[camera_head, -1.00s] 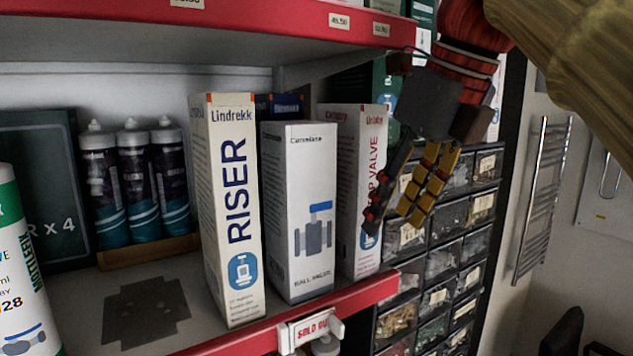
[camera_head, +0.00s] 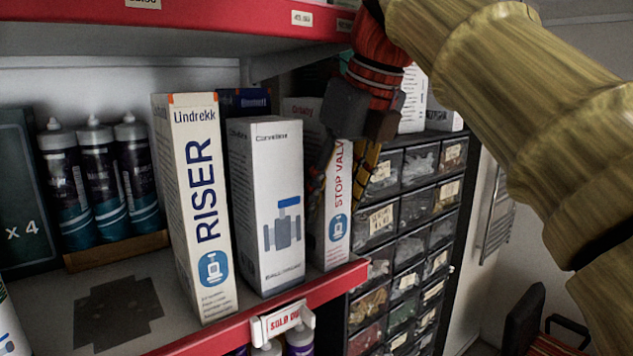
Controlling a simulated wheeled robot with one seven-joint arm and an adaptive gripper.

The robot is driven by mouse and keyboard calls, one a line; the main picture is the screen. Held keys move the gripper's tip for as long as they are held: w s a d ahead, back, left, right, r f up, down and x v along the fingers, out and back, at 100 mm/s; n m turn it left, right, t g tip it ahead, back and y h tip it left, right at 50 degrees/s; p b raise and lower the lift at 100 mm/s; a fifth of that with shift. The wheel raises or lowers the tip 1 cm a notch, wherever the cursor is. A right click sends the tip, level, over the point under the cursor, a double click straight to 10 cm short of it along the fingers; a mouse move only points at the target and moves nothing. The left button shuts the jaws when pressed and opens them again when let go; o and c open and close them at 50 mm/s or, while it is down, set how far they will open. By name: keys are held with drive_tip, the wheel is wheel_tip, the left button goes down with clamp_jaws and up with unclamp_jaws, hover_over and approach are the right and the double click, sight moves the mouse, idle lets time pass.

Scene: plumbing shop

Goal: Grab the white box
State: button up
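Three pale cartons stand upright side by side on the red-edged shelf. The white Ball Valve box (camera_head: 277,200) is in the middle, with a blue-handled valve picture. The cream Riser box (camera_head: 200,205) is to its left, and the whitish Stop Valve box (camera_head: 338,215) to its right. My gripper (camera_head: 343,180) hangs fingers-down at the Stop Valve box. One dark finger overlaps its left part; a yellow-padded finger is by its right edge. The fingers are spread apart. I cannot tell whether they touch the box. The gripper hides part of that box's upper face.
The upper shelf's red edge (camera_head: 220,22) runs close above the boxes. Several dark sealant tubes (camera_head: 130,180) stand behind left. A black drawer cabinet (camera_head: 400,215) is right of the shelf. A sold-out tag (camera_head: 283,322) hangs on the lower edge.

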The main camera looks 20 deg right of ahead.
drive_tip(key=shift+w, duration=0.15)
drive_tip(key=shift+c, duration=0.5)
drive_tip(key=c, duration=0.9)
drive_tip(key=shift+o, duration=0.2)
drive_tip(key=shift+r, duration=0.15)
